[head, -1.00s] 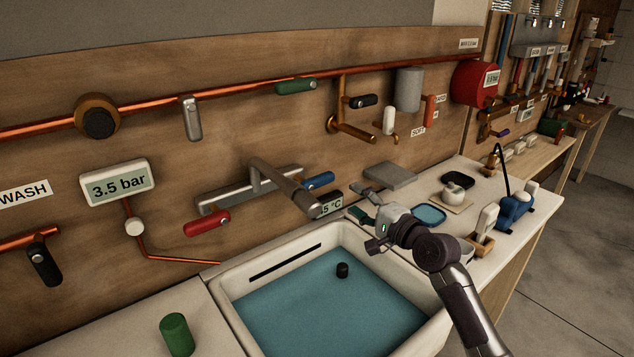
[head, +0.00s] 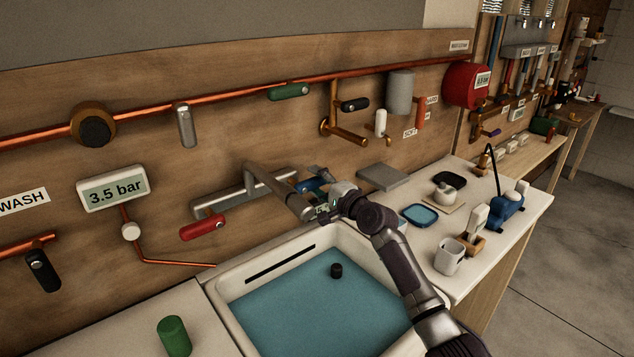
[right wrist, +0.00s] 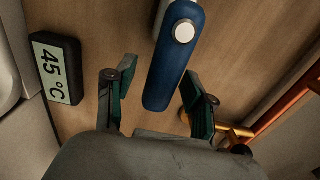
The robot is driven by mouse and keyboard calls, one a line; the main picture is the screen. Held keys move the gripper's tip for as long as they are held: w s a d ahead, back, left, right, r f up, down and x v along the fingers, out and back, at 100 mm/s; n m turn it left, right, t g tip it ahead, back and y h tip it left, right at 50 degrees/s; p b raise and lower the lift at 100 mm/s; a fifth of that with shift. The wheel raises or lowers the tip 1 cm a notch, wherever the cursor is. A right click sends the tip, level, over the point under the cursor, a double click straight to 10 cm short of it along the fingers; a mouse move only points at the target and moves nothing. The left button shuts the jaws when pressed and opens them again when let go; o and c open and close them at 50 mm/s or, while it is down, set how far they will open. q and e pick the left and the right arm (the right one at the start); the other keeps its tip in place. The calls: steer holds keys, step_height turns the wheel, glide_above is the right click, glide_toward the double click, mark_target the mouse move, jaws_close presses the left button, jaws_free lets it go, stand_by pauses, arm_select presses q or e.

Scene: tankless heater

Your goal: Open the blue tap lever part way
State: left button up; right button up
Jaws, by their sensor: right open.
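The blue tap lever (right wrist: 172,75) hangs between the two open fingers of my right gripper (right wrist: 158,100) in the right wrist view. Its lower end reaches down between the fingertips, with the right finger closer to it than the left. In the head view the blue lever (head: 312,185) is partly hidden behind my right gripper (head: 318,190), at the right end of the grey tap bar. The red lever (head: 202,227) is at the left end of the bar. The grey spout (head: 287,196) reaches out over the sink, close to the gripper. My left gripper is not in view.
A 45 °C display (right wrist: 57,68) is on the wall left of the fingers. The sink (head: 232,318) with blue water lies below. A grey slab (head: 384,177), a blue dish (head: 420,215) and a white mug (head: 448,257) stand on the counter to the right.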

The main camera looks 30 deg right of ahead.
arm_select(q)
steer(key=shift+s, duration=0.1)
arm_select(e)
steer(key=c, duration=0.5)
jaws_close()
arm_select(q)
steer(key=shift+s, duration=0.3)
arm_select(e)
steer(key=m, duration=0.1)
steer(key=f+m+p, duration=0.1)
steer(key=m+p, duration=0.1)
steer(key=m, duration=0.1)
steer(key=shift+a+f, duration=0.25)
steer(key=shift+f, duration=0.1)
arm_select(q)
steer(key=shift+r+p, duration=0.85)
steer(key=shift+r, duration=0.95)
arm_select(e)
steer(key=shift+s+a+f+m, duration=0.1)
steer(key=shift+f+m, duration=0.15)
steer(key=shift+m, duration=0.4)
steer(key=shift+w+a+f+m, duration=0.1)
steer(key=shift+a+f+m, duration=0.1)
steer(key=shift+m, duration=0.4)
steer(key=shift+s+a+f+m, duration=0.1)
steer(key=shift+f+m, duration=0.15)
steer(key=shift+m, duration=0.4)
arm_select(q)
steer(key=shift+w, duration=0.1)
